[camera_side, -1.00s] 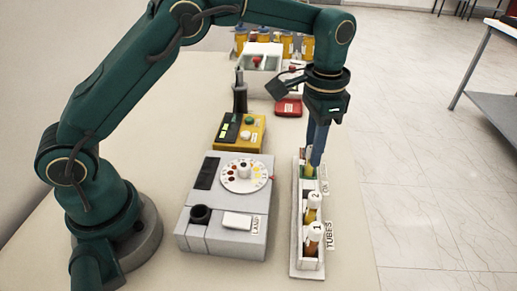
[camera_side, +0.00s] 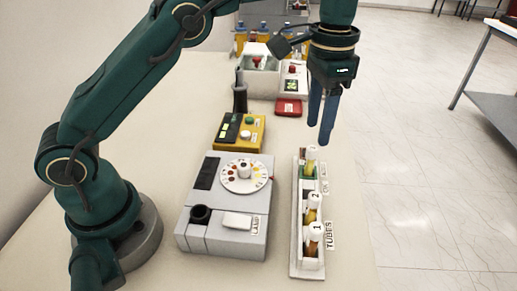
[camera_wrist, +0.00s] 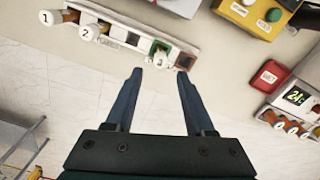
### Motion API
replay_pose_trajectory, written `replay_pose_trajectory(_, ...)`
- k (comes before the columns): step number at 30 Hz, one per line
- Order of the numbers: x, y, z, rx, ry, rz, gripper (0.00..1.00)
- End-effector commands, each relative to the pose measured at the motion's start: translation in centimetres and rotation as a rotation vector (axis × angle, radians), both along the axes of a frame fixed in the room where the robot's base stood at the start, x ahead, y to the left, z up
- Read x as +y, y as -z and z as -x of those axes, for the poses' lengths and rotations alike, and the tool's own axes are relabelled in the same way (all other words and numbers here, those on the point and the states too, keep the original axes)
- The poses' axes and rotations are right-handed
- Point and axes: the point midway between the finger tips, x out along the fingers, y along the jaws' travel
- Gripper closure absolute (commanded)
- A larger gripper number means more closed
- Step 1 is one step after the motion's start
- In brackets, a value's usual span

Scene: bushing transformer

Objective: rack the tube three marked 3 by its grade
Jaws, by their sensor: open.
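Tube 3 (camera_side: 311,160), white-capped with amber content, stands in the green-edged slot toward the far end of the tube rack (camera_side: 294,230). In the wrist view, tube 3 (camera_wrist: 158,61) shows its number beside a dark reddish-brown slot (camera_wrist: 185,61) that looks empty. Tube 2 (camera_side: 314,205) and tube 1 (camera_side: 314,238) stand in the near part of the rack. My gripper (camera_side: 321,138) is open and empty above the rack, with its blue fingers apart and clear of tube 3; it also shows in the wrist view (camera_wrist: 159,75).
Left of the rack is a grey lamp unit (camera_side: 222,247) with a colour dial (camera_side: 244,174). Behind it are a yellow box (camera_side: 257,133), a red pad (camera_side: 289,107) and a white device with a green display (camera_side: 291,86). Amber bottles stand at the back.

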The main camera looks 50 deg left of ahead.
Motion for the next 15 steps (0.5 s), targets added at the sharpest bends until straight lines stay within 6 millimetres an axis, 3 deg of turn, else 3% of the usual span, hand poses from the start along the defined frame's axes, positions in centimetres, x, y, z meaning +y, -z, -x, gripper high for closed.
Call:
replay_pose_trajectory(11,0.1,-1.8,0.2,-0.005,-0.005,0.001,0.46)
replay_pose_trajectory(15,0.9,-3.5,0.8,-0.04,-0.039,0.009,0.46)
